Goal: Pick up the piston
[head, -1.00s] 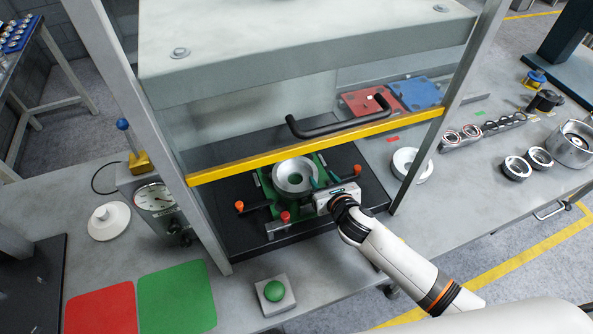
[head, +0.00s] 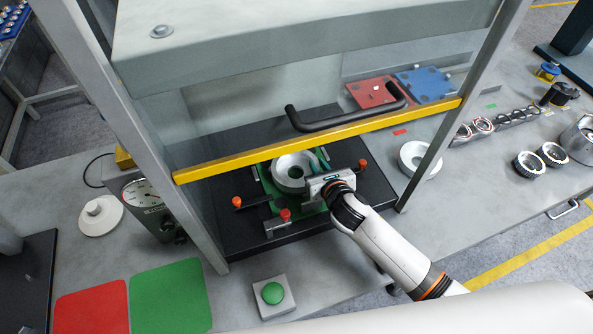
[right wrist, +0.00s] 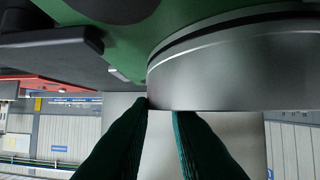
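A silver ring-shaped part (head: 291,172), likely the piston, sits in the green fixture (head: 309,208) on the black press base. It has a wide central hole. My right gripper (head: 313,171) is at the right side of this ring. In the right wrist view, its two dark green fingers (right wrist: 160,108) are apart, with their tips at the edge of the silver ring (right wrist: 235,65). Whether they touch it I cannot tell. A similar pale ring (head: 419,160) lies on the bench right of the press. My left gripper is not in view.
The press frame, with a yellow bar (head: 320,140) and black handle (head: 345,120), stands over the fixture. A green button (head: 272,293) is in front. Bearings and gears (head: 530,165) lie at right.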

